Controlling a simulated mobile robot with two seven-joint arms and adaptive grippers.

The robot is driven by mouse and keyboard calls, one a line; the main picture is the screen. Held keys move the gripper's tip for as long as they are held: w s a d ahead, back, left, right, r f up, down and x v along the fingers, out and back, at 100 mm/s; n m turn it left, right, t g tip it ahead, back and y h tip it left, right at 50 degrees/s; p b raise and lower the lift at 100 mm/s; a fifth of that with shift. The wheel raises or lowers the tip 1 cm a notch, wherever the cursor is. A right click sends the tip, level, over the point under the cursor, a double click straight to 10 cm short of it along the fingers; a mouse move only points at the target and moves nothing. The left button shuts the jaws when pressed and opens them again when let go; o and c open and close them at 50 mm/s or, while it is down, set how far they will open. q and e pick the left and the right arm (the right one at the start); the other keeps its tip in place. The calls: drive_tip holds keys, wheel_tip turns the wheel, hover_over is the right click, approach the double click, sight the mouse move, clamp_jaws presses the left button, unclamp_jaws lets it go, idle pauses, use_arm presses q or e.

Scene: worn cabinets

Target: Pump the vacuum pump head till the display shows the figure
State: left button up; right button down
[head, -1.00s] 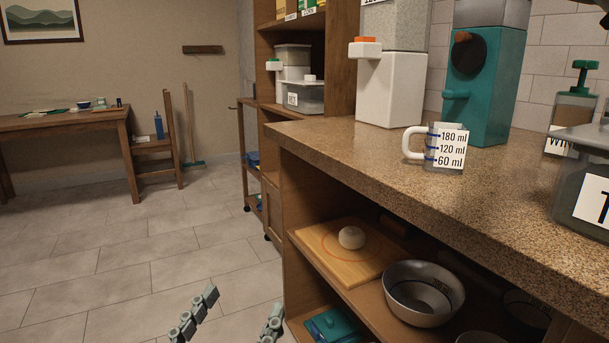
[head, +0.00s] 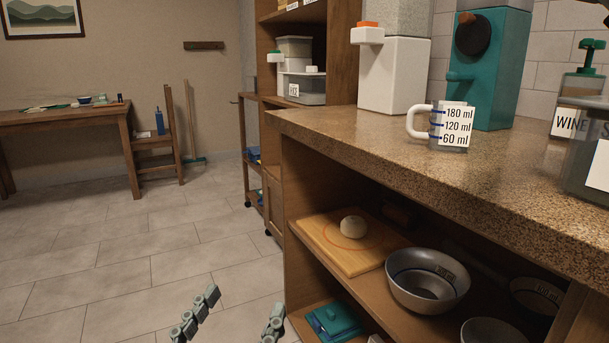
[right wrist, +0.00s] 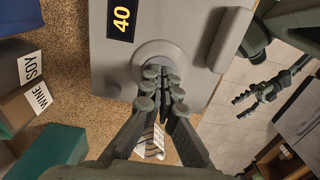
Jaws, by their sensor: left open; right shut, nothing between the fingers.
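In the right wrist view, a grey lid (right wrist: 195,22) has a black display (right wrist: 121,20) showing 40 in yellow. The round grey pump head (right wrist: 143,58) is in the lid, below the display. My right gripper (right wrist: 163,76) is shut and empty, with its fingertips over the pump head; I cannot tell if they touch or press it. In the head view, a clear container (head: 582,170) with a white label is cut off by the right edge. My left gripper (head: 238,318) is open and empty at the bottom, in front of the cabinet; it also shows in the right wrist view (right wrist: 262,92).
A measuring cup (head: 450,127) stands on the speckled counter (head: 400,155) beside a teal dispenser (head: 490,80) and a white dispenser (head: 394,75). A wine bottle (head: 565,118) is behind the container. The shelf below holds a board (head: 340,250) and a bowl (head: 428,280). Floor at left is clear.

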wheel_tip(320, 180, up, 4)
drive_tip(key=p, duration=0.3)
drive_tip(key=shift+f+p, duration=0.1)
drive_tip(key=shift+p, duration=0.3)
drive_tip(key=shift+f, duration=0.15)
idle(0.4)
drive_tip(key=shift+f+b, duration=1.8)
drive_tip(key=shift+b, duration=0.15)
drive_tip(key=shift+r+p, duration=1.8)
